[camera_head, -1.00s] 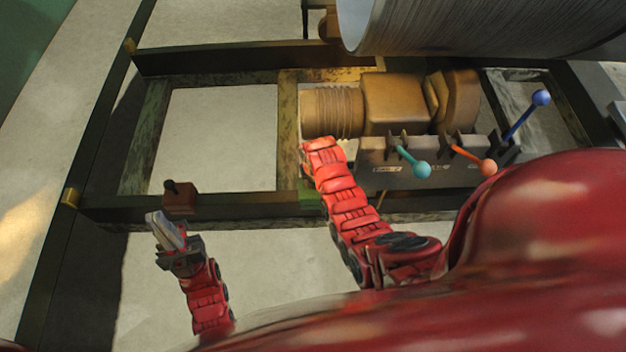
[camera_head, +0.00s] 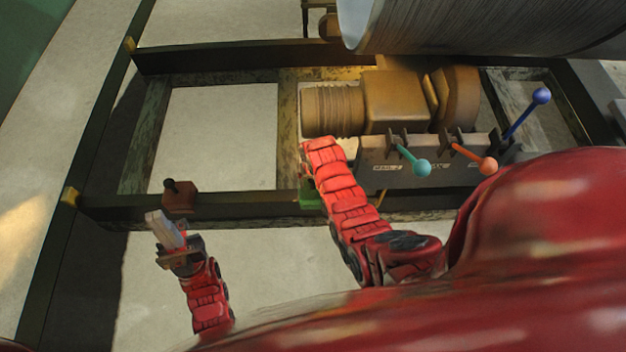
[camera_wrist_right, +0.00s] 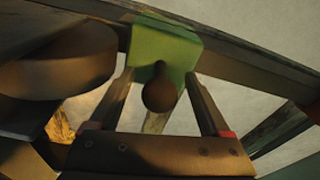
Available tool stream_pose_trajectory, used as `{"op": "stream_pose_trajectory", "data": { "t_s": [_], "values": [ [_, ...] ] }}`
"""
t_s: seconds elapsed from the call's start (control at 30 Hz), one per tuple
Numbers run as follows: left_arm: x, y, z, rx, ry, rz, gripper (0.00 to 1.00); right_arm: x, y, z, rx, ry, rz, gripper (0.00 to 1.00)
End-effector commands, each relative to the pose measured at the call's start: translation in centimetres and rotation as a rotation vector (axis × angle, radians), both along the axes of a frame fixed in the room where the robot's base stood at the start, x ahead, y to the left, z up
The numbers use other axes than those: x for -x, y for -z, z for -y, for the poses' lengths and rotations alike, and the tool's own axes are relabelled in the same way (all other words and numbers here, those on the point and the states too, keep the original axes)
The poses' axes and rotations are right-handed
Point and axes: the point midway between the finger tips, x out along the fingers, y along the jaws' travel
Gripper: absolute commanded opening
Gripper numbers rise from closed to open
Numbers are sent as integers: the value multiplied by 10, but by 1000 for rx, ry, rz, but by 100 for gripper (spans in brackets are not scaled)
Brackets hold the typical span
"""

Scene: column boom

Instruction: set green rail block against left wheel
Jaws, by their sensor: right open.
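The green rail block (camera_head: 309,198) shows on the near rail in the head view, partly covered by my right arm. In the right wrist view the green block (camera_wrist_right: 163,47) sits over the dark rail, with a round brown knob facing the camera. My right gripper (camera_wrist_right: 160,90) is open, with one finger on each side of the knob, and I see no clear grip on it. My left gripper (camera_head: 167,230) hangs short of the near rail at the left; its pale fingers lie close together and I cannot tell if they are shut. I cannot clearly identify the left wheel.
A red-brown block with a dark knob (camera_head: 180,198) stands on the near rail at the left. A copper-coloured machine (camera_head: 395,103), a lever panel (camera_head: 430,170) and a large grey drum (camera_head: 480,25) lie beyond. A rounded brown part (camera_wrist_right: 58,60) is close left in the wrist view.

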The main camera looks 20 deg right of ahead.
Motion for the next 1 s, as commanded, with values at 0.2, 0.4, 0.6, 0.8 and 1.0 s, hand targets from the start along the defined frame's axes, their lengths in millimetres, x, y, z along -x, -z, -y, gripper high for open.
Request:
{"op": "stream_pose_trajectory", "data": {
  "t_s": [0.2,0.4,0.6,0.8,1.0],
  "values": [
    [0,-4,0,0,0,0,0,0,-16,0,1,0,6,81],
    [0,-10,0,0,0,0,0,4,-52,0,1,0,6,81],
    [0,-16,0,0,0,0,0,10,-99,-1,1,-1,6,81],
    [0,-21,0,0,0,0,0,15,-146,-1,1,-1,7,81],
    [0,-45,0,0,0,0,0,20,-171,-1,0,0,1,81]
  ]
}}
